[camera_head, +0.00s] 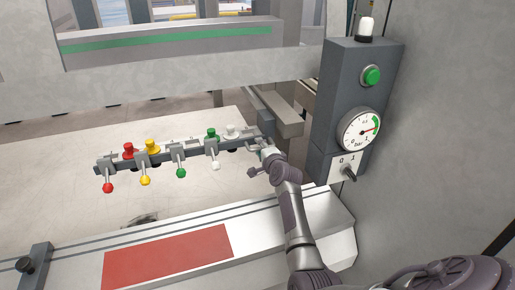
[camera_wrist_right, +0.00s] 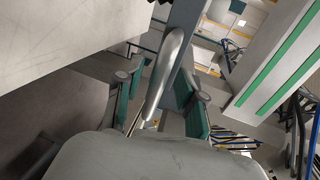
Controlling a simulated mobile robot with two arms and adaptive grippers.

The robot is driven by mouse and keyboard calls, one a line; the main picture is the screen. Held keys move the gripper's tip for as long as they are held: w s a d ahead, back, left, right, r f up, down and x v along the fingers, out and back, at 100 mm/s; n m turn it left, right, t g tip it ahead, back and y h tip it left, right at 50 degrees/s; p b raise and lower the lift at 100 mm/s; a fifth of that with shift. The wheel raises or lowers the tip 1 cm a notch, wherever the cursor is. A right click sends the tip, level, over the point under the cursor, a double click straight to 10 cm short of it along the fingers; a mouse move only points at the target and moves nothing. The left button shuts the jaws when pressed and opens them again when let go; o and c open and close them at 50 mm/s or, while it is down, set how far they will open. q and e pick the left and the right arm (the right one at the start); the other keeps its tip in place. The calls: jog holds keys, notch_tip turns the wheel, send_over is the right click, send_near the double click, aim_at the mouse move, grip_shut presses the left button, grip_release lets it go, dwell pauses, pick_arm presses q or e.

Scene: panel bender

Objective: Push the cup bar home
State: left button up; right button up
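The cup bar (camera_head: 196,151) is a dark grey rail with red, yellow, green and white cups on top and coloured ball levers along its front. It reaches out over the pale sheet, its right end by the grey control column. My right gripper (camera_head: 261,163) is at the bar's right end. In the right wrist view its two teal-padded fingers (camera_wrist_right: 161,91) stand apart, one on each side of a silver curved handle (camera_wrist_right: 169,68). Gaps show beside the handle; contact deeper in is hidden by the gripper's body. My left gripper is out of view.
The control column (camera_head: 336,100) with green button (camera_head: 371,76), round gauge (camera_head: 359,130) and 0/1 toggle switch (camera_head: 348,172) stands right of the gripper. A machine ledge with a red panel (camera_head: 167,257) lies in front. A grey beam (camera_head: 190,68) crosses behind.

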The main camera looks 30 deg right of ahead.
jog(key=shift+s, duration=0.1)
jog(key=shift+c, duration=0.2)
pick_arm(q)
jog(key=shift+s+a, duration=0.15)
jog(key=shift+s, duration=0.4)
pick_arm(e)
grip_shut()
jog(key=shift+r, duration=0.1)
